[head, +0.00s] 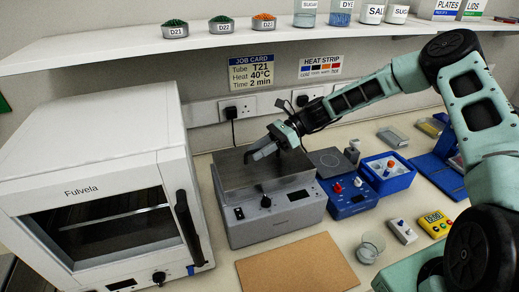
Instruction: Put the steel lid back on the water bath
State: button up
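The water bath (275,217) is a grey box with a knob and a small display on its front, at the middle of the bench. A flat dark steel plate, which looks like the lid (232,177), lies level across its top. No opening into the bath shows. I cannot tell whether the plate is fully seated. My gripper (252,157) comes in from the right and points down at the middle of the plate, at or just above its surface. Its fingers are small and dark here. Any lid handle is hidden behind them, and I cannot tell whether they grip it.
A white oven (75,135) stands close on the left. A blue hot plate unit (345,205) and a blue rack (398,180) stand on the right. A brown board (297,266) and a glass beaker (370,247) are in front. A shelf (130,48) runs above.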

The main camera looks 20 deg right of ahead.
jog(key=shift+r, duration=0.1)
jog(key=b+v, duration=0.5)
jog(key=v, duration=0.6)
jog(key=shift+d+r, duration=0.2)
jog(key=shift+d, duration=0.2)
jog(key=s+a+n+h, duration=0.1)
jog(key=a, duration=0.2)
jog(key=s+a+n+g+h, duration=0.1)
jog(key=s+a+n, duration=0.1)
jog(key=a, duration=0.1)
jog(key=s+a+n+g+h, duration=0.1)
jog(key=a, duration=0.2)
jog(key=shift+s+r+n, duration=0.25)
jog(key=shift+s+n, duration=0.05)
jog(key=shift+s, duration=0.1)
jog(key=s+a+n+g+h, duration=0.1)
jog(key=s+a+n+h, duration=0.3)
jog(key=s+a+n, duration=0.3)
jog(key=s+a+r+n+t+h, duration=0.1)
jog(key=s+n+t+h, duration=0.3)
jog(key=s+n, duration=1.1)
jog(key=s+r+h, duration=0.1)
jog(key=s+h, duration=0.1)
jog(key=s, duration=0.6)
jog(key=shift+n, duration=0.3)
jog(key=shift+s+a+f, duration=0.1)
jog(key=shift+a+f, duration=0.05)
